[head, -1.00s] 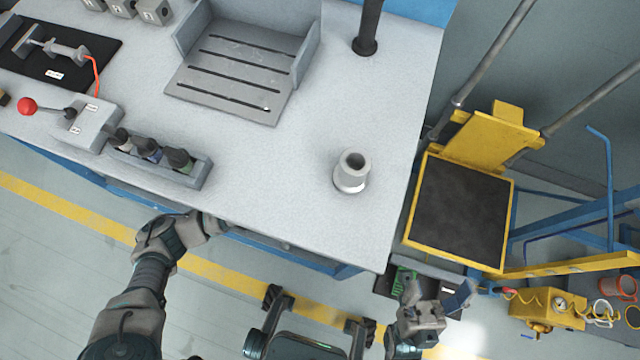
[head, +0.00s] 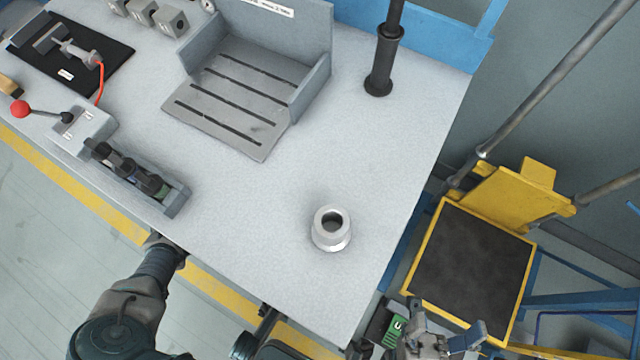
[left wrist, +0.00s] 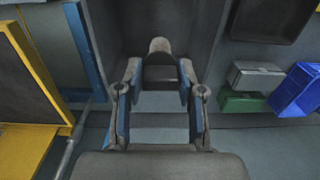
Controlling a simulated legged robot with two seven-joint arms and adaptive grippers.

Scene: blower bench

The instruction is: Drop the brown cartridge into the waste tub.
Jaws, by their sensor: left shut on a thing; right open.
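In the left wrist view my left gripper (left wrist: 160,80) is shut on a short piece with a rounded pale brownish end and a dark band, which looks like the brown cartridge (left wrist: 159,47). The held piece is clear of the bench top. In the head view my left forearm runs to the bench's front edge, and the left gripper is hidden there. My right gripper (head: 445,340) is open and empty, low in the head view beside the bench corner. I cannot tell which container is the waste tub.
The bench top (head: 240,190) carries a grey cup-like socket (head: 331,230), a cartridge rack (head: 130,175) and a slotted tray (head: 225,110). A yellow-framed cart (head: 470,270) stands right of it. In the left wrist view green (left wrist: 243,103) and blue (left wrist: 298,90) bins stand at right.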

